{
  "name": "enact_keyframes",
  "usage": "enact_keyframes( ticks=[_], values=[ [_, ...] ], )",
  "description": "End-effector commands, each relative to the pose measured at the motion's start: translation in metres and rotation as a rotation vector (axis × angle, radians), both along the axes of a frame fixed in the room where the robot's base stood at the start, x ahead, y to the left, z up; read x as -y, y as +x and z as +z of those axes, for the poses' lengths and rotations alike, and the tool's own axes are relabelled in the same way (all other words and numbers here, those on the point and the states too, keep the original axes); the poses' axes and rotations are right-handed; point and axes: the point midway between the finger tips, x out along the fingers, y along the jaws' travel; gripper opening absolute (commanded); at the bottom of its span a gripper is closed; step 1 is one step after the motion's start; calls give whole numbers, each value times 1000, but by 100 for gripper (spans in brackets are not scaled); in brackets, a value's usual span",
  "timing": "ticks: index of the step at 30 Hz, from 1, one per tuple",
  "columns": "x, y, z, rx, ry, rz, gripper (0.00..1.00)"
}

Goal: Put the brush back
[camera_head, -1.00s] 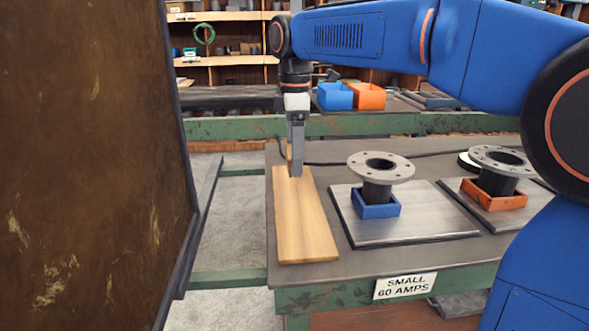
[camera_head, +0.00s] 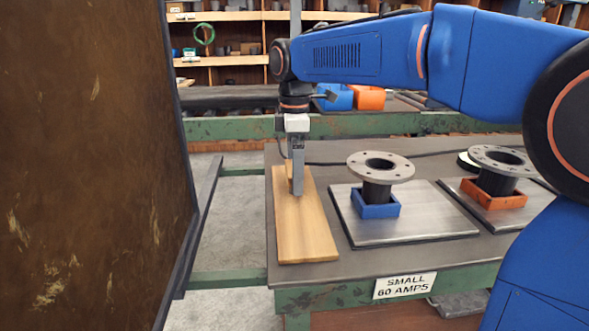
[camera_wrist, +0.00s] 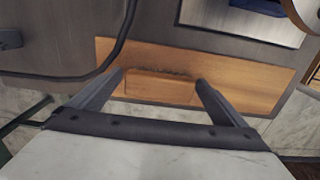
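The brush (camera_wrist: 160,88) is a light wooden block with a dark bristle edge. It lies on a wooden board (camera_head: 305,235) at the left end of the workbench. In the head view, only a small part of the brush (camera_head: 289,172) shows beside my gripper (camera_head: 298,190), which hides the rest. In the wrist view, my gripper (camera_wrist: 161,80) is open, with one finger at each end of the brush. I cannot tell whether the fingers touch it.
A flanged pipe (camera_head: 380,167) stands in a blue holder (camera_head: 377,209) on a metal plate (camera_head: 430,225), right of the board. A second flanged pipe (camera_head: 497,180) stands in an orange holder (camera_head: 505,198). A dark cable (camera_wrist: 118,45) crosses the bench. A brown panel (camera_head: 90,160) stands at left.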

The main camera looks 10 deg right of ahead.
Motion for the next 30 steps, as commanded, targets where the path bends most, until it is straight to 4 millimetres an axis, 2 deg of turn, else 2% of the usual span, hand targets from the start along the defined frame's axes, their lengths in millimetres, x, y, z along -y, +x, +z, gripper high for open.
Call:
enact_keyframes(
  ticks=[5, 10, 24, 30],
  values=[
    [0, 0, 1, 0, 0, 0, 96],
    [0, 0, 13, 1, 0, 0, 96],
    [0, 0, 98, 2, 1, 0, 96],
    [0, 0, 118, 1, 0, 0, 96]
  ],
)
